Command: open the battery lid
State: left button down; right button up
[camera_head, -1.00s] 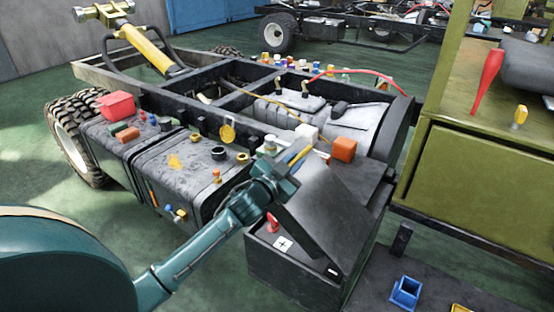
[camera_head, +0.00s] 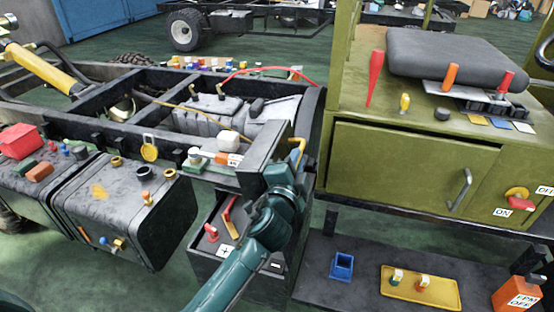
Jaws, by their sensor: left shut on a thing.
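The battery lid (camera_head: 262,153) is a dark grey panel, raised and steeply tilted above the battery box (camera_head: 255,278). A yellow bar (camera_head: 299,150) shows at its right edge. My left gripper (camera_head: 285,180) is at the lid's right side, shut on the lid; its fingertips are largely hidden by its own body. The box is partly uncovered: a red terminal (camera_head: 211,233), a plus label (camera_head: 226,250) and a red-and-yellow part (camera_head: 230,217) show inside. My left forearm hides the box's middle. My right gripper is not in view.
The chassis frame (camera_head: 140,75) and tank (camera_head: 120,205) lie to the left, with small parts on top. A green cabinet (camera_head: 400,165) with a seat stands close on the right. A low dark shelf (camera_head: 350,290) holds a blue holder (camera_head: 342,266) and a yellow tray (camera_head: 420,288).

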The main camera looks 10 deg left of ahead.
pick_arm(q)
jog(key=shift+d, duration=0.75)
jog(key=c, duration=1.5)
grip_release()
jog(key=shift+o, duration=0.2)
jog(key=shift+a, duration=0.1)
jog(key=shift+s+f, duration=0.1)
jog(key=shift+s, duration=0.05)
